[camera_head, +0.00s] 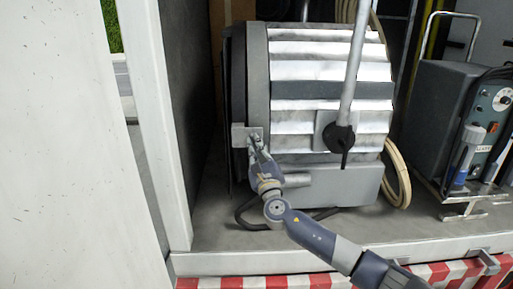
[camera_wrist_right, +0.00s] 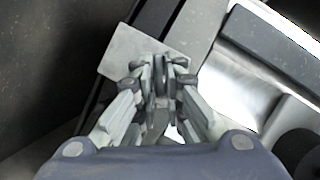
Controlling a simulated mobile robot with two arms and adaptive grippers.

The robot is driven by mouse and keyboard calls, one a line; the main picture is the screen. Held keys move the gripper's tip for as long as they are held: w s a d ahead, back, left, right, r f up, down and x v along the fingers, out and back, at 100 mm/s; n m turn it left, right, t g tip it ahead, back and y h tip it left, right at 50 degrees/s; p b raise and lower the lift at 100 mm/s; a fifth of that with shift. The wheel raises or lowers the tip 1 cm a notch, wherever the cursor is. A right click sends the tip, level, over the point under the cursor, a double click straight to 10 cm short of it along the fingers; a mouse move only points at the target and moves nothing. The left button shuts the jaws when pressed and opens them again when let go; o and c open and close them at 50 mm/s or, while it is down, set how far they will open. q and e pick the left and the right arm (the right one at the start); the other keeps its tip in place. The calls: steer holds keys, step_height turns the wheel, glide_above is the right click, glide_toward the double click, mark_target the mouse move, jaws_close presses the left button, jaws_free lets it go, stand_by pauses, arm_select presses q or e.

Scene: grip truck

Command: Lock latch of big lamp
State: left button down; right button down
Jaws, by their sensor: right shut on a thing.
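The big lamp (camera_head: 330,97) is a large grey drum with bright ribbed fins, standing on the truck bed. Its latch (camera_head: 243,134) is a light grey plate on the lamp's left front edge. In the right wrist view the latch plate (camera_wrist_right: 140,52) lies just beyond the fingertips. My right gripper (camera_head: 257,147) reaches up from below to the latch. Its fingers (camera_wrist_right: 161,82) are close together around a small grey part of the latch, which they mostly hide. My left gripper is in neither view.
A grey pole (camera_head: 353,60) with a dark knob crosses the lamp's front. A grey equipment box (camera_head: 437,112) with a control panel stands at the right. A white truck wall (camera_head: 155,120) bounds the left. The red and white striped edge (camera_head: 265,283) runs below the bed.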

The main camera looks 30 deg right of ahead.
steer(key=shift+a+f+m+g+h+b, duration=0.1)
steer(key=shift+m+g+h+b, duration=0.15)
steer(key=shift+m+h+b, duration=0.8)
steer(key=shift+r+m+g+h+b, duration=0.15)
steer(key=shift+m+h+b, duration=0.25)
steer(key=shift+m+b, duration=1.15)
steer(key=shift+a+f+m+g+h+b, duration=0.25)
steer(key=shift+m+h+b, duration=0.45)
steer(key=shift+m, duration=1.3)
steer(key=shift+d+r, duration=0.15)
steer(key=shift+d, duration=0.05)
steer(key=c, duration=1.7)
jaws_free()
steer(key=shift+w, duration=0.1)
steer(key=shift+w+a, duration=0.1)
steer(key=shift+a, duration=0.1)
